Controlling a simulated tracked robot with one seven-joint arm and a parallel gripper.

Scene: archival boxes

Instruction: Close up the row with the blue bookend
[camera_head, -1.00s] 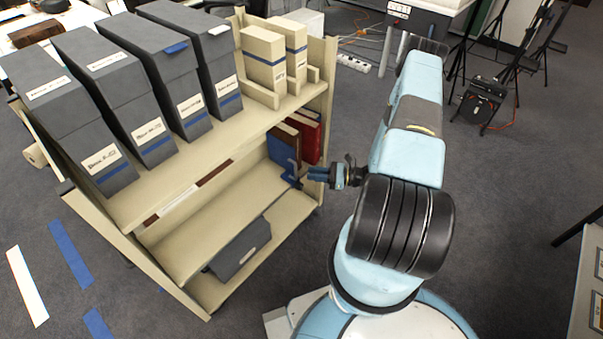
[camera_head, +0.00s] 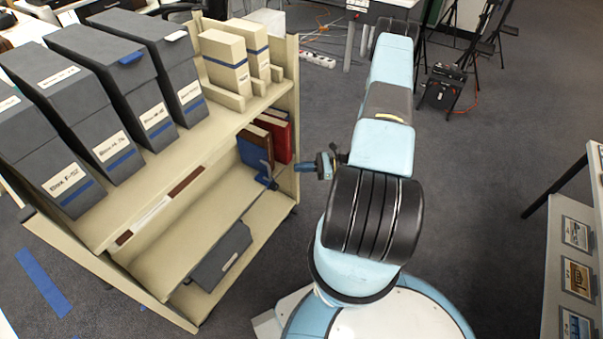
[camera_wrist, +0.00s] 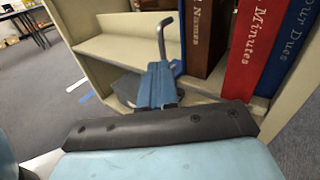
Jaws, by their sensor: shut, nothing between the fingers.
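The blue bookend (camera_head: 254,156) stands upright on the cart's middle shelf, at the left side of a short row of books. A brown book (camera_head: 258,132) and a red book (camera_head: 281,143) stand behind and right of it. In the wrist view the row reads brown (camera_wrist: 206,35), red (camera_wrist: 252,50) and blue (camera_wrist: 291,50). My gripper (camera_head: 300,168) is shut and empty at the shelf's open front, just right of the bookend's foot. The wrist view shows my gripper (camera_wrist: 160,72) pointing into the shelf, near a thin grey upright edge. Whether it touches the bookend is unclear.
The beige cart (camera_head: 292,95) has grey boxes (camera_head: 95,145) and beige file boxes (camera_head: 232,72) on its top shelf. A dark grey box (camera_head: 222,255) lies on the bottom shelf. The middle shelf is bare left of the bookend. A display table (camera_head: 548,270) stands at right.

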